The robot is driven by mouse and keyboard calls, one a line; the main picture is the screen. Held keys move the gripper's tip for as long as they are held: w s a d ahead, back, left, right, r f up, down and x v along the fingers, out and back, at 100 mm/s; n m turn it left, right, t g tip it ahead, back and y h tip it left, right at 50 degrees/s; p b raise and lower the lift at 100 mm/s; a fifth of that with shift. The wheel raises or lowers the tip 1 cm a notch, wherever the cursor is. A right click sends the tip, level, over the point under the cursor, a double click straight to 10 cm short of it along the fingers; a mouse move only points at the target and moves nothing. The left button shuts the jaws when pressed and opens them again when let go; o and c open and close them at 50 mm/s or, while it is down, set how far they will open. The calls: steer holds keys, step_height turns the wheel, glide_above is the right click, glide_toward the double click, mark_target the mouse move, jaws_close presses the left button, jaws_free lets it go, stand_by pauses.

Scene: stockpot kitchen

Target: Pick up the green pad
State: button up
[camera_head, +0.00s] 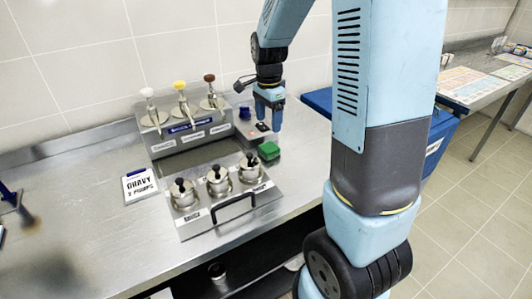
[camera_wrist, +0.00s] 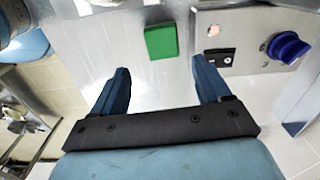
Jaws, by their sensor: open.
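The green pad (camera_head: 268,151) lies on the steel counter, just right of the steel unit with the pump dispensers. It also shows in the wrist view (camera_wrist: 161,41), flat and roughly square, beyond the fingertips and between their lines. My gripper (camera_head: 268,124) is above the counter, a little above the pad in the head view. Its two blue fingers stand apart in the wrist view (camera_wrist: 162,80), with nothing between them. The pad appears apart from both fingers.
Lidded pots (camera_head: 217,181) sit in front. A gravy sign (camera_head: 140,185) is at left. A blue bin (camera_head: 318,102) stands beyond the counter's right edge.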

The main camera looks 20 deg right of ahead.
glide_above(269, 147)
steer(key=f, duration=0.5)
steer(key=shift+s+a+f, duration=0.15)
steer(key=shift+a+f, duration=0.05)
steer(key=shift+f, duration=0.1)
steer(key=shift+d+f, duration=0.15)
steer(key=shift+f, duration=1.2)
steer(key=shift+d+f, duration=0.1)
steer(key=shift+f, duration=1.25)
steer(key=shift+c, duration=0.2)
steer(key=c, duration=0.8)
